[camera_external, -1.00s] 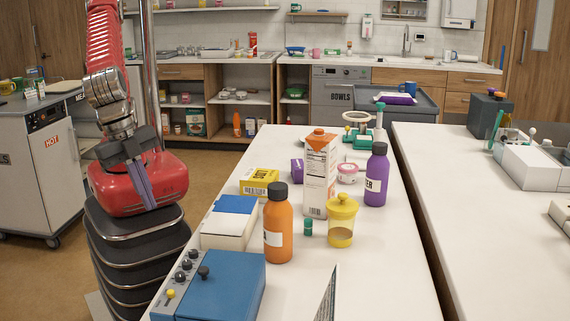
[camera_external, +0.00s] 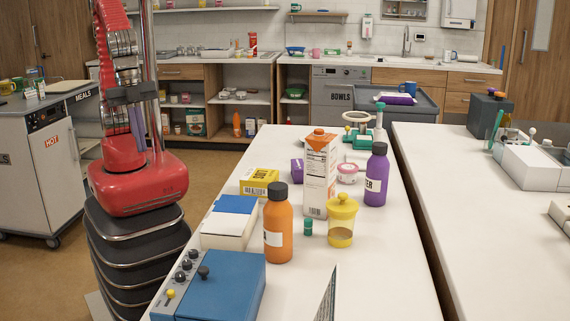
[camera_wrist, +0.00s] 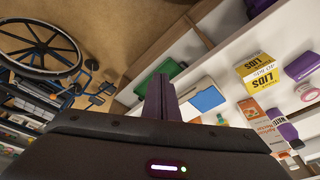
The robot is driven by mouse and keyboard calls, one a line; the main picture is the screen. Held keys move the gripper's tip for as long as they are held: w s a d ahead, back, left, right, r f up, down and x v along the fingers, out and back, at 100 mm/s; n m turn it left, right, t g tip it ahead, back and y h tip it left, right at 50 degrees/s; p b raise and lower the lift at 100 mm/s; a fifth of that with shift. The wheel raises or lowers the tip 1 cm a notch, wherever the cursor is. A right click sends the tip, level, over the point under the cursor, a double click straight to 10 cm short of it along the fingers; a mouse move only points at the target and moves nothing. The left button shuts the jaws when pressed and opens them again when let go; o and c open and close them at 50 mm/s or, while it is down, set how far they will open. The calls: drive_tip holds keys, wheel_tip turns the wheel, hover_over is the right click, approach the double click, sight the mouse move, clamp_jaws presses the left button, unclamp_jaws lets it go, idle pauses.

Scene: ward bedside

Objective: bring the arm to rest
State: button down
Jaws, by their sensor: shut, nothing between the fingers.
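My gripper (camera_external: 138,135) hangs close beside my red arm links, above my red base, to the left of the white counter. Its dark purple fingers point down and are together, with nothing between them. In the wrist view, my gripper (camera_wrist: 160,95) shows the same fingers closed at the middle, clear of the things beyond. The arm is folded close to its column. Part of the gripper is hard to separate from the arm behind it in the external view.
The white counter (camera_external: 385,285) bears a blue device (camera_external: 220,288), an orange bottle (camera_external: 278,238), a carton (camera_external: 319,180) and a yellow jar (camera_external: 341,225). A meals cart (camera_external: 35,165) stands at left. A wheelchair (camera_wrist: 45,50) shows in the wrist view.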

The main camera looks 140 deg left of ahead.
drive_tip(key=s+a+r+n+t, duration=0.1)
drive_tip(key=s+a+r+t, duration=0.1)
drive_tip(key=s, duration=0.6)
drive_tip(key=shift+a+r+n+t, duration=0.35)
drive_tip(key=shift+a+r, duration=0.45)
drive_tip(key=shift+r, duration=0.45)
